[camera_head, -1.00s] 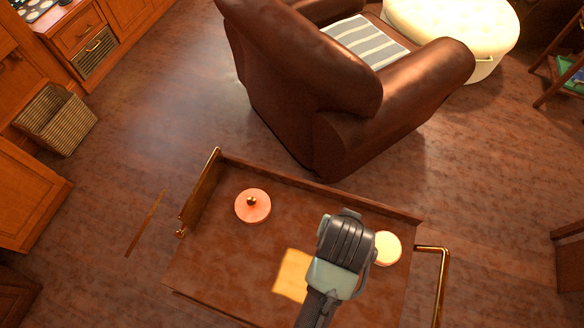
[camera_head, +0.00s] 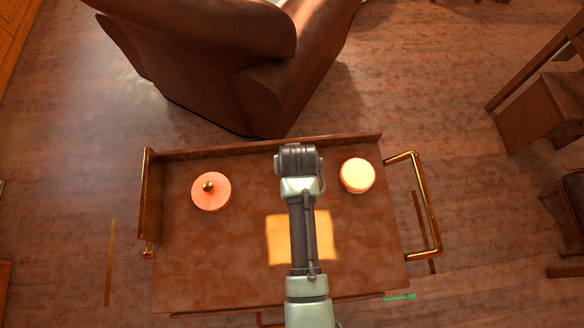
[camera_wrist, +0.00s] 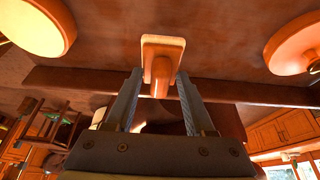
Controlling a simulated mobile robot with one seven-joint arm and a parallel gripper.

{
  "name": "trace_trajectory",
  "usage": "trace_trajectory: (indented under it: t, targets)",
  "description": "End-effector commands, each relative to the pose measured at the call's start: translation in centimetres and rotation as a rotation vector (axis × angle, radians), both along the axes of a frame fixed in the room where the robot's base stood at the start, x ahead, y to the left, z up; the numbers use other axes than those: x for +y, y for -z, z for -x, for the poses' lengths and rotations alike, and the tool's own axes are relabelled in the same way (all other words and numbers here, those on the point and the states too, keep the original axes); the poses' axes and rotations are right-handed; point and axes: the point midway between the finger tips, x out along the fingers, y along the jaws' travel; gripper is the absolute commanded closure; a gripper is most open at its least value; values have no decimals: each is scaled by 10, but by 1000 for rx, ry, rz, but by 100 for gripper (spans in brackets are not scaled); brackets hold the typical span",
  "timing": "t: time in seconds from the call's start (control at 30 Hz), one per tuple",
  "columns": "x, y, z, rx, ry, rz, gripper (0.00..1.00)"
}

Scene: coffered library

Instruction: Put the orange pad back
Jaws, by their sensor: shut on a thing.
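My gripper (camera_wrist: 159,82) is shut on a small orange block-like thing with a pale rectangular plate (camera_wrist: 163,43) at its far end, seen between the fingers in the wrist view. This looks like the orange pad, but I cannot be sure. In the head view my wrist hides the fingers and the held thing. My arm reaches over the brown trolley top (camera_head: 215,265). A flat orange-yellow square (camera_head: 279,240) shows on the trolley top, partly covered by my arm. I cannot tell whether the held thing touches the top.
A round orange lidded thing (camera_head: 211,191) with a knob stands left of my arm, and a round pale-topped one (camera_head: 357,175) right. The trolley has a raised back edge and a brass handle (camera_head: 435,225). A brown armchair (camera_head: 245,75) stands behind. A green thing (camera_head: 400,297) shows by the front edge.

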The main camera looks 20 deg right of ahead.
Motion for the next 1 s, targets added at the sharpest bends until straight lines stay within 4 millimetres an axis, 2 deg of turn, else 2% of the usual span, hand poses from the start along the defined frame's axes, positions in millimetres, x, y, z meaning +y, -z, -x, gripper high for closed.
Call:
trace_trajectory:
  t: [0.1,0.23,0.63,0.67,0.7,0.8,0.83,1.0]
  targets:
    - [0,20,1,3,0,-1,90]
    - [0,33,0,0,0,0,90]
    - [0,38,0,0,0,0,90]
    - [0,38,0,0,0,0,44]
    - [0,38,0,0,-1,0,37]
    - [0,38,0,0,0,0,19]
    - [0,38,0,0,0,0,16]
    - [0,38,0,0,-1,0,16]
